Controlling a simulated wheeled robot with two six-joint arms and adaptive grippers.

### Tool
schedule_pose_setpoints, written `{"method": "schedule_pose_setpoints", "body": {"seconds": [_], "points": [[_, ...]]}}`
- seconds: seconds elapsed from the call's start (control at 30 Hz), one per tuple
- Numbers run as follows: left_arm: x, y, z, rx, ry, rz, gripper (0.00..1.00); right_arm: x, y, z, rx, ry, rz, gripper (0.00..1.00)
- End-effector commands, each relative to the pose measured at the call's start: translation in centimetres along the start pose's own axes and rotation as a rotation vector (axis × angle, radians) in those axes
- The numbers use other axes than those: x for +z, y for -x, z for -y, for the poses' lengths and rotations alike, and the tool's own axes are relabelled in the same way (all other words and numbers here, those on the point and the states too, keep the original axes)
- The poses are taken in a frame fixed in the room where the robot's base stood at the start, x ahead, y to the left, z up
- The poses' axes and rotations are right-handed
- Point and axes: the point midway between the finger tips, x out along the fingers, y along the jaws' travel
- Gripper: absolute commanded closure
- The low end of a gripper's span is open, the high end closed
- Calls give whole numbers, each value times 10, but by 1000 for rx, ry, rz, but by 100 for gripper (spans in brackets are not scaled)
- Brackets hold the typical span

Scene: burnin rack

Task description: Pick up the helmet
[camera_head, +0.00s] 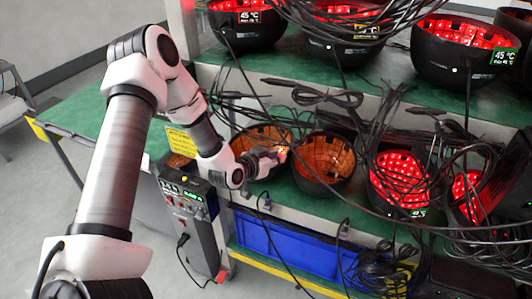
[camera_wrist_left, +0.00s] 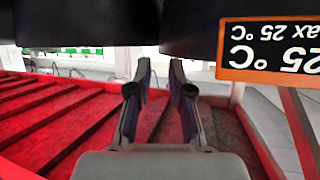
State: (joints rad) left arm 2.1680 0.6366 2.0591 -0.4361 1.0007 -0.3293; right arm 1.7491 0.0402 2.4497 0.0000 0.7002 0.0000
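The helmets are black, bowl-shaped shells on the green rack shelves. On the lower shelf, one with an orange-brown inside (camera_head: 259,136) is at my left gripper (camera_head: 281,154), and another like it (camera_head: 324,162) is just to the right. In the head view my left gripper is small and partly lost against the near helmet's rim. In the left wrist view the left gripper's two fingers (camera_wrist_left: 160,68) stand apart with nothing seen between them. A dark curved shell (camera_wrist_left: 85,22) shows at the top there; contact cannot be told. My right gripper is not in view.
Helmets with red lights inside stand on the upper shelf (camera_head: 345,47) and at lower right (camera_head: 398,175). Black cables (camera_head: 385,130) hang and lie across the shelves. A control box (camera_head: 189,215) and a blue bin (camera_head: 290,245) are below.

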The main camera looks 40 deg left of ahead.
Motion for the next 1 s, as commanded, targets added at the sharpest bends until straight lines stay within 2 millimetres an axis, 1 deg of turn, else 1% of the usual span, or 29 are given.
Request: {"method": "schedule_pose_setpoints", "body": {"seconds": [0.1,0.2,0.3,0.47,0.5,0.53,0.87,1.0], "points": [[1,-21,0,1,-7,2,80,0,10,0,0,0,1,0],[2,-38,1,0,-4,1,80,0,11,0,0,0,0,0],[3,-44,1,1,0,1,80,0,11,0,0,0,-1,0],[3,-44,1,0,1,1,80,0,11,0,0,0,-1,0],[3,-44,1,0,1,1,95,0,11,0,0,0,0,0],[3,-44,1,0,1,1,100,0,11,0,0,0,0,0],[3,-44,1,0,1,1,100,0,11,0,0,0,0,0],[-1,-42,1,0,1,0,100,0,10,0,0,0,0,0]]}}
